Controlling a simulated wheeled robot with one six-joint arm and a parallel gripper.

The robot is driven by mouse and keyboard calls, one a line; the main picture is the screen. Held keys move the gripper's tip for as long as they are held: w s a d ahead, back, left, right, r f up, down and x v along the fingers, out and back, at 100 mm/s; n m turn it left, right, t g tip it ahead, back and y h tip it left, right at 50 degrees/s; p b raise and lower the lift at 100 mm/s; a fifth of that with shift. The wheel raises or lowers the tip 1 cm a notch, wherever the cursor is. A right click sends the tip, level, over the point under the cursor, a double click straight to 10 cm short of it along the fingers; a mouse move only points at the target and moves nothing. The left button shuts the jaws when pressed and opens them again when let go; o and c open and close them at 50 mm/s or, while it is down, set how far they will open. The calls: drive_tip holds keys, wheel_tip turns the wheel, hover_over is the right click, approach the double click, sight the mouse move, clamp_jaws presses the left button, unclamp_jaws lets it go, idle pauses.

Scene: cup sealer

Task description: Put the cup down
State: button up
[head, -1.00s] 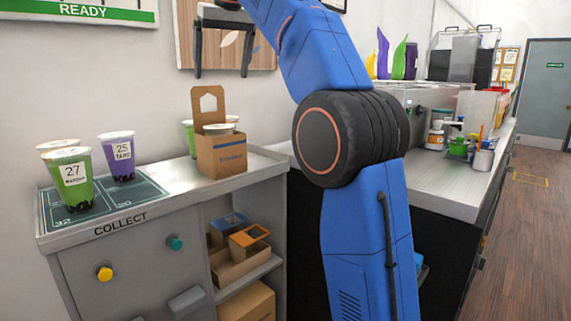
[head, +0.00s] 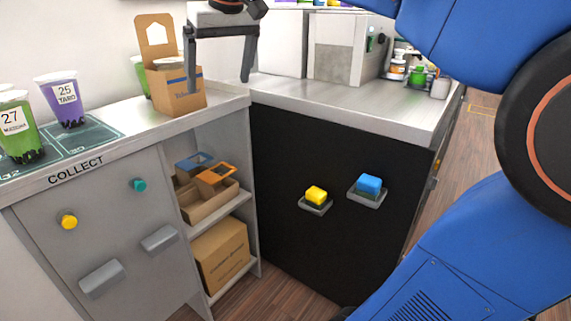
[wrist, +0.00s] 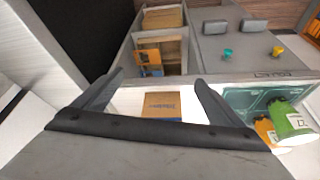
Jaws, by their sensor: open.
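My gripper (head: 218,86) is open and empty. In the head view it hangs by the right side of the brown cardboard carrier (head: 186,101), one finger overlapping it. In the wrist view my gripper (wrist: 159,77) has the carrier (wrist: 160,103) showing between its fingers. A cup's pale lid shows at the top of the carrier; the rest is hidden. A green cup marked 27 (head: 18,132) and a purple cup marked 25 (head: 66,100) stand upright on the collect counter's dark mat (head: 97,134). Another green cup (head: 143,85) is partly hidden behind the carrier.
The collect counter (head: 222,97) meets a steel worktop (head: 330,97) at a corner. A white machine (head: 335,45) and bottles stand on that worktop. Open shelves (head: 238,205) below hold boxes.

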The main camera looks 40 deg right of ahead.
drive_tip(key=s+d+f, duration=0.1)
drive_tip(key=s+f, duration=0.9)
drive_tip(key=f, duration=0.6)
drive_tip(key=s+d+f, duration=0.1)
drive_tip(key=s+f, duration=1)
drive_tip(key=f, duration=0.5)
drive_tip(key=shift+s+d+m, duration=0.15)
drive_tip(key=shift+s+m, duration=0.05)
drive_tip(key=shift+m, duration=0.1)
